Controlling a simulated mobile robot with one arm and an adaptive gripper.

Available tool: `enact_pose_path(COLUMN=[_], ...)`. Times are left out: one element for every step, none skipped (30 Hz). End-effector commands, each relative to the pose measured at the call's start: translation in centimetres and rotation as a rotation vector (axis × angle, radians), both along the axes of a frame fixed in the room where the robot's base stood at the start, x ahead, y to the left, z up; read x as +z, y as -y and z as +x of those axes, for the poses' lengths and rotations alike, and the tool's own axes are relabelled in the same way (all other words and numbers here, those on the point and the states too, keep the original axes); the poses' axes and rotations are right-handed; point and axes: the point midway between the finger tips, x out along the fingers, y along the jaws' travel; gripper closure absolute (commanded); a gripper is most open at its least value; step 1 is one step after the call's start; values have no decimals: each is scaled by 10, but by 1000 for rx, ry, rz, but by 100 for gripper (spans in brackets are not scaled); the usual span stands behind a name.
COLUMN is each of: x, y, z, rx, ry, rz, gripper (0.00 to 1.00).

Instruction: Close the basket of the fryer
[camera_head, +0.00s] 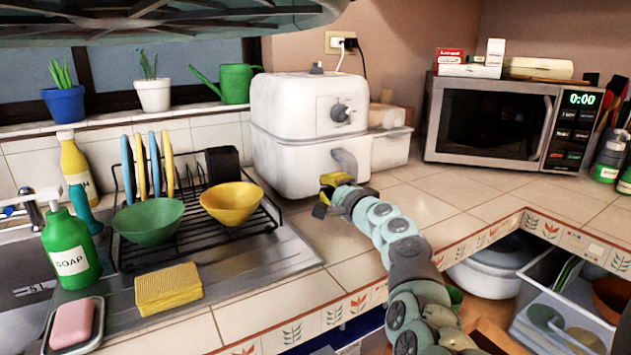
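The white fryer (300,105) stands on the counter against the back wall, with a round grey knob on its upper part. Its lower part, with the basket front (290,165), carries a grey handle (346,162) below the knob. I cannot tell clearly how far the basket sticks out. My gripper (322,199), with yellow and dark parts, is low in front of the fryer, just below and left of the handle. It looks close to the basket front, but contact cannot be made out. Its fingers are small and partly hidden, and I see nothing held.
A white box-like part (392,150) shows right of the fryer's front. A microwave (490,120) stands farther right. A black dish rack (200,225) with bowls is on the left, near a green soap bottle (70,248). The tiled counter (425,205) between fryer and microwave is clear.

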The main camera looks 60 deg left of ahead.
Motion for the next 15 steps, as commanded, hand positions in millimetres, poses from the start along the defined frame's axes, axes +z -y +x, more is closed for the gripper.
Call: enact_pose_path(x=[1, 1, 1, 1, 1, 1, 0, 0, 0, 1, 1, -1, -1, 0, 1], y=[7, 10, 14, 17, 21, 26, 29, 32, 37, 40, 44, 48, 51, 55, 59], z=[0, 0, 0, 0, 0, 0, -1, -1, -1, -1, -2, -3, -3, -2, -2], rx=[-4, -3, -4, -4, -5, -5, -5, -5, -6, -6, -5, -3, -5, -7, -7], ry=[-3, -2, -3, -2, -1, -2, -3, -3, -1, -1, -2, -3, -2, -1, 0], rz=[0, 1, 2, 2, 2, 1, -1, -1, 1, 3, 2, -1, -1, 0, 2], gripper=[100, 100, 100, 100, 100, 100, 100, 100, 100, 100, 100, 100, 100, 100, 100])
